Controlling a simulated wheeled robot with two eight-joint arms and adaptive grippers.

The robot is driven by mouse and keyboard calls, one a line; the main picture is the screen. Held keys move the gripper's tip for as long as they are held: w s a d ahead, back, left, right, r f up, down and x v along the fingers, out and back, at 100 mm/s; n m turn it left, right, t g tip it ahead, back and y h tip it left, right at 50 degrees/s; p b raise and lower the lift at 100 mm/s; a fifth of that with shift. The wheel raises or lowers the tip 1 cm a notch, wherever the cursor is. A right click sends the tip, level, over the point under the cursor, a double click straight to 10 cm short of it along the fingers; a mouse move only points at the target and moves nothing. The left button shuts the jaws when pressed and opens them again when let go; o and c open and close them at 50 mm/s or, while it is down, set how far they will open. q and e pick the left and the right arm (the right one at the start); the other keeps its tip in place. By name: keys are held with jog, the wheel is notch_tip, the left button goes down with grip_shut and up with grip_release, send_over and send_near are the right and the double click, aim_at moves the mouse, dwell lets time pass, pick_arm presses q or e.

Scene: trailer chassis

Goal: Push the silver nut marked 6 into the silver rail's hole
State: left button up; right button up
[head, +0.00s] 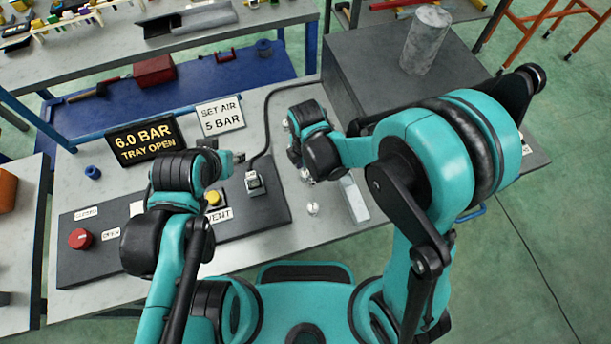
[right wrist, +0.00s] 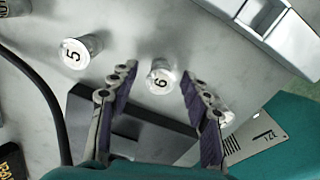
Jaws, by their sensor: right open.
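The silver nut marked 6 (right wrist: 161,80) stands on the table in the right wrist view. My right gripper (right wrist: 158,82) is open, with its fingers spread on either side of this nut and nothing held. A silver nut marked 5 (right wrist: 78,52) stands to its left, outside the fingers. The silver rail (right wrist: 268,28) lies at the upper right of that view, apart from the nut; it also shows in the head view (head: 354,199). One silver nut (head: 313,208) shows beside the rail there, its number unreadable. My left gripper (head: 238,158) is above the dark panel; its finger opening is unclear.
A sign (head: 145,139) reads 6.0 BAR, TRAY OPEN. The dark panel (head: 82,262) carries a red button (head: 80,239) and a yellow button (head: 213,198). A black cable (head: 267,115) crosses the table. A grey box (head: 348,62) with a cylinder (head: 425,40) on it stands behind my right arm.

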jog(key=shift+f, duration=0.25)
grip_shut()
jog(key=shift+r, duration=0.15)
